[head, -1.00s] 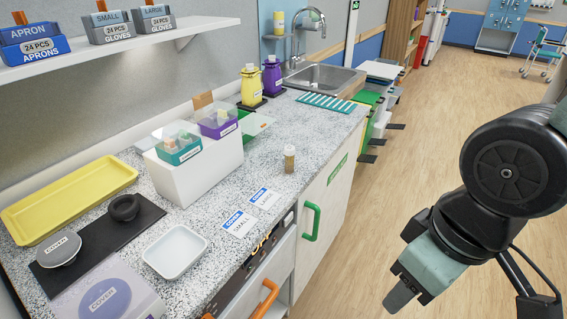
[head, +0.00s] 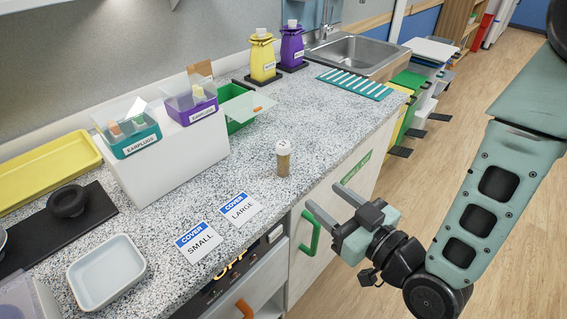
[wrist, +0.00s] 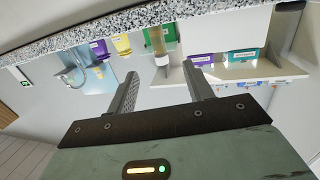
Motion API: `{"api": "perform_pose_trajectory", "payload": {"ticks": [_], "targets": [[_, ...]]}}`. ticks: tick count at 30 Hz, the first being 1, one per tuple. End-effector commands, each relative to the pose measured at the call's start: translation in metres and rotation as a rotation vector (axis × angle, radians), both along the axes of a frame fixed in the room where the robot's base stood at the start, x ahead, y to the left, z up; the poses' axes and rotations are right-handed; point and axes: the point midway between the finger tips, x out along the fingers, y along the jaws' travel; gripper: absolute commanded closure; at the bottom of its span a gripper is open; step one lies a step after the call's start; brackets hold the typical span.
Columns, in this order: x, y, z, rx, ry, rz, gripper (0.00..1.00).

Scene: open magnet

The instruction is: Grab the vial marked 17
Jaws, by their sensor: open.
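A small vial (head: 283,162) with a white cap and amber-brown body stands upright on the speckled counter (head: 335,110) near its front edge. A dark mark shows on its cap, but I cannot read the number. My gripper (head: 322,196) is open and empty, in front of the counter edge, to the right of the vial and nearer the camera. In the wrist view, which is turned upside down, the vial (wrist: 158,42) shows beyond the gap between the open fingers (wrist: 160,72). The fingers do not touch it.
Cover cards marked small (head: 199,242) and large (head: 240,208) lie left of the vial. Two earplug boxes (head: 132,137) (head: 192,106) stand on a white block (head: 172,160). A green bin (head: 238,107), yellow bottle (head: 262,58) and purple bottle (head: 292,48) stand behind. A green handle (head: 311,232) juts from the cabinet.

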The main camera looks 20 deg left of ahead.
Motion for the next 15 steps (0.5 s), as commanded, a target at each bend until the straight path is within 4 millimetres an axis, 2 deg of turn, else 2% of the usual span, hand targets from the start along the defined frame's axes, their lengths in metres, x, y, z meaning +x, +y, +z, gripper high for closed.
{"api": "perform_pose_trajectory", "payload": {"ticks": [6, 15], "targets": [[0.004, 0.005, 0.001, 0.061, -0.032, -0.018, 0.49], [0.037, 0.054, 0.004, 0.062, -0.032, -0.018, 0.49]]}}
